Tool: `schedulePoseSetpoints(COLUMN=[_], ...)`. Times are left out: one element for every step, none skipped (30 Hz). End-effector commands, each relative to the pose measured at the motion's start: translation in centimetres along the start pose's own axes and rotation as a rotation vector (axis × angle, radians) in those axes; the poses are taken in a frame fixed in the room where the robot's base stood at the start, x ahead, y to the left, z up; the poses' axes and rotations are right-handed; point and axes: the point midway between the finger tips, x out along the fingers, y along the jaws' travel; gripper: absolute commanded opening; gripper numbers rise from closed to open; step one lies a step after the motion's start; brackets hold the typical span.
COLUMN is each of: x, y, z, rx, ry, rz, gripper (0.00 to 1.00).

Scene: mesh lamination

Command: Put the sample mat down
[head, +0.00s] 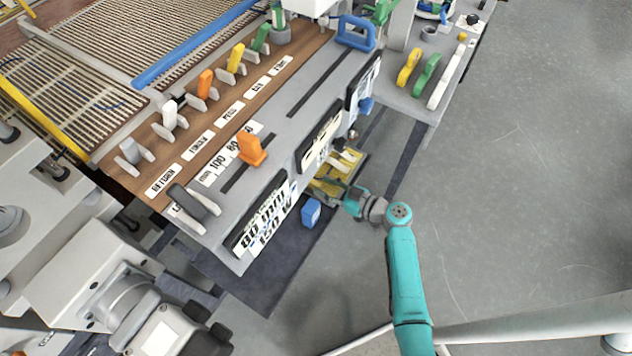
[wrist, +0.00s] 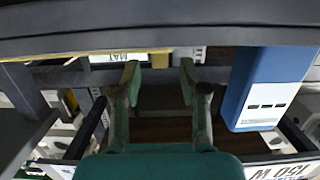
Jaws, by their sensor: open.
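My gripper (head: 352,200) is at the front of the bench, beside a yellow tray-like part (head: 350,160) below the bench edge. A yellow strip with a white label reading "MAT" (wrist: 122,58) lies just beyond the fingertips, to the left. I cannot make out the sample mat itself for sure; it may be hidden by the bench edge or my gripper.
A blue block (head: 311,212) hangs at the bench front, close to my gripper; a blue box with slots (wrist: 265,90) is right of the fingers. A dark grey bar (wrist: 160,28) crosses the top of the wrist view. The floor at right (head: 540,180) is clear.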

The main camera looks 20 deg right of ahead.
Motion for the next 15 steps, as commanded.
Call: schedulePoseSetpoints(x=[-1.2,-1.8,-2.5,-3.1,-3.6,-4.2,-4.7,-5.2,-5.7,-6.0,-6.3,-6.6,-6.8,-7.0,-7.2], y=[0.1,0.1,0.1,0.0,0.1,0.1,0.1,0.1,0.0,0.1,0.1,0.0,0.0,0.0,0.0], z=[0.0,0.0,0.1,0.1,0.0,0.1,0.1,0.0,0.0,0.0,0.0,0.0,0.0,0.0,0.0], rx=[0.001,0.001,0.001,0.001,0.001,0.001,0.001,0.001,0.0,0.0,0.001,0.001,0.001,0.0,0.0], ry=[-0.001,-0.001,-0.001,-0.001,-0.001,-0.001,-0.001,-0.001,-0.001,-0.001,-0.001,-0.001,-0.001,-0.001,-0.001], rz=[0.006,0.005,0.005,0.004,0.005,0.004,0.004,0.004,0.003,0.004,0.003,0.002,0.002,0.002,0.001], gripper=[0.43,0.43,0.43,0.43,0.43,0.43,0.43,0.43,0.43,0.43,0.43,0.43,0.43,0.43,0.43])
